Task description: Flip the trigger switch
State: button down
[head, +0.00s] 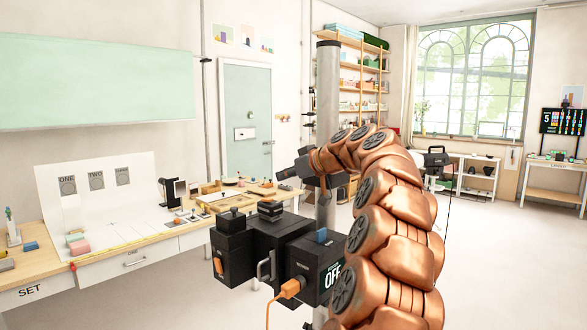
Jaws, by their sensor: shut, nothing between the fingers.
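A black boxy device (262,243) fills the lower middle of the head view. A white "OFF" label (332,278) shows on its right part, partly covered by my copper arm. An orange piece (218,266) sits on its left face and a small blue piece (321,236) on its top right. I cannot tell which part is the trigger switch. My gripper (283,175), small and dark at the end of the arm, appears above and behind the device, pointing left. It is shut and empty, and no contact with the device shows.
An orange plug (290,288) with a trailing cable is on the device's front. A long wooden bench (50,258) with small props runs along the left. A grey column (328,90) stands behind my arm. Shelves (360,75) are at the back; the floor at right is clear.

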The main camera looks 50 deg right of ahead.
jog(key=p, duration=0.2)
send_over(267, 200)
jog(key=s+d, duration=0.1)
jog(key=s, duration=0.1)
jog(key=shift+w+f, duration=0.1)
jog(key=shift+f, duration=0.8)
jog(key=shift+s+f, duration=0.3)
jog(key=shift+f, duration=0.2)
jog(key=shift+s+f+p, duration=0.15)
jog(key=shift+f+p, duration=0.3)
jog(key=shift+f, duration=1)
jog(key=shift+f+b, duration=0.15)
jog(key=shift+b, duration=0.3)
